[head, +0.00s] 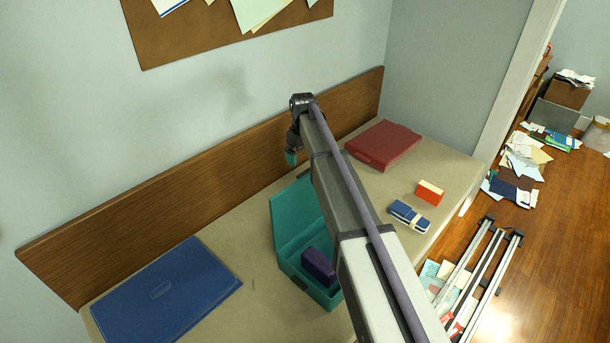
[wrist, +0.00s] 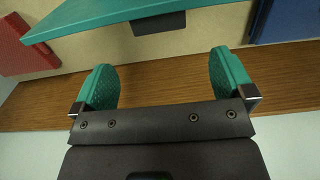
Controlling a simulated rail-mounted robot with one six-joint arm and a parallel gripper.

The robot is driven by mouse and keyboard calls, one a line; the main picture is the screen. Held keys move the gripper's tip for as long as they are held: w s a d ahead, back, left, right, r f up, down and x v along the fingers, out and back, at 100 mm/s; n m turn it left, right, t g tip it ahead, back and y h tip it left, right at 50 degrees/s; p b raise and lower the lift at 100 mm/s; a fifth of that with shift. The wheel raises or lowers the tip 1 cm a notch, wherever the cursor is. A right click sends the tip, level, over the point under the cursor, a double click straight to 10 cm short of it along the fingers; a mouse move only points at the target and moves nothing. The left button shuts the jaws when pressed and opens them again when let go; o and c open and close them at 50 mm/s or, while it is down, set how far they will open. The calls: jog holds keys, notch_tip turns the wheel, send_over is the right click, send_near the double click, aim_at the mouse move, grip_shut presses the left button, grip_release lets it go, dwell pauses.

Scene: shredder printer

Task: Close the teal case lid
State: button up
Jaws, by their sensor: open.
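The teal case (head: 318,290) stands on the desk with its lid (head: 296,218) raised, leaning back toward the wooden backboard. A dark purple block (head: 318,266) lies inside the case. My gripper (head: 291,158) is above and behind the lid, near the backboard, and my arm hides part of the case. In the wrist view, my gripper (wrist: 163,80) has its two teal pads wide apart with nothing between them. The teal lid (wrist: 120,18) with a dark latch (wrist: 159,23) shows beyond the fingertips, apart from them.
A blue folder (head: 165,295) lies left of the case. A red binder (head: 383,145), an orange and white box (head: 429,193) and a blue and white item (head: 409,216) lie to the right. The wooden backboard (head: 200,190) runs close behind my gripper.

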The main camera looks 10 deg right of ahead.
aim_at(304, 172)
notch_tip(304, 172, down, 7)
jog(key=b, duration=0.5)
jog(key=shift+f, duration=0.1)
jog(key=shift+r, duration=0.2)
jog(key=shift+d, duration=0.1)
jog(key=c, duration=1.3)
